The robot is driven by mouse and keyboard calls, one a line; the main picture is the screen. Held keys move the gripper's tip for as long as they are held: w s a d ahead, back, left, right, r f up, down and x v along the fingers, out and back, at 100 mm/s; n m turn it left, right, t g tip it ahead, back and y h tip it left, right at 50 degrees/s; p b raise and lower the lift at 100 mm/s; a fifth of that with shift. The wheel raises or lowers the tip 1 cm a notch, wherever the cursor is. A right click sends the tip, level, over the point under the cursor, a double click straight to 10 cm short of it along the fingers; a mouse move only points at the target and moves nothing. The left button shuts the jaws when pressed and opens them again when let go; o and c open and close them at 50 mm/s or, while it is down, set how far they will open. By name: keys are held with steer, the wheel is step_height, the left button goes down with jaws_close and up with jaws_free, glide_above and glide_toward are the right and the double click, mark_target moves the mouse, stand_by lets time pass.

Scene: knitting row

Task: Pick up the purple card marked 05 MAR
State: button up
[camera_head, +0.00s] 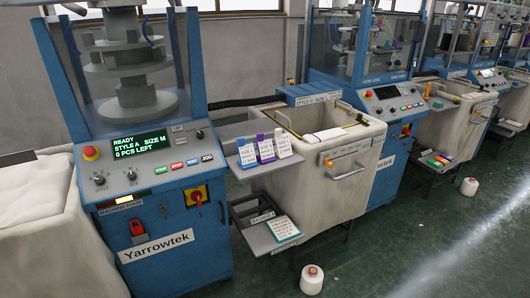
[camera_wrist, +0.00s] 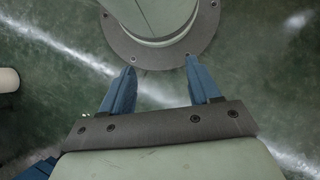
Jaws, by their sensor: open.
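A purple-edged card (camera_head: 265,148) with a white label stands tilted on a small grey shelf (camera_head: 233,142) beside the front machine. It is between a blue-edged card (camera_head: 247,153) and a mostly white card (camera_head: 283,144). The print on the cards is too small to read, so I cannot confirm 05 MAR. My gripper (camera_wrist: 157,70) shows only in the wrist view. Its two blue fingers are apart with nothing between them, above green floor and away from any card.
A green-edged card (camera_head: 283,228) lies on a lower tray (camera_head: 258,240). A cream bin (camera_head: 340,185) stands right of the shelf, and the blue machine (camera_head: 175,215) stands left. A yarn cone (camera_head: 312,280) is on the floor.

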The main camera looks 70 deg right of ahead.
steer(key=w+d+r+m+t+y, duration=0.1)
steer(key=w+d+r+m+t, duration=0.2)
steer(key=d, duration=0.7)
steer(key=n+t+h, duration=1.5)
steer(key=n+t, duration=0.1)
steer(key=n, duration=1.6)
glide_toward(261, 136)
steer(key=x, duration=1.1)
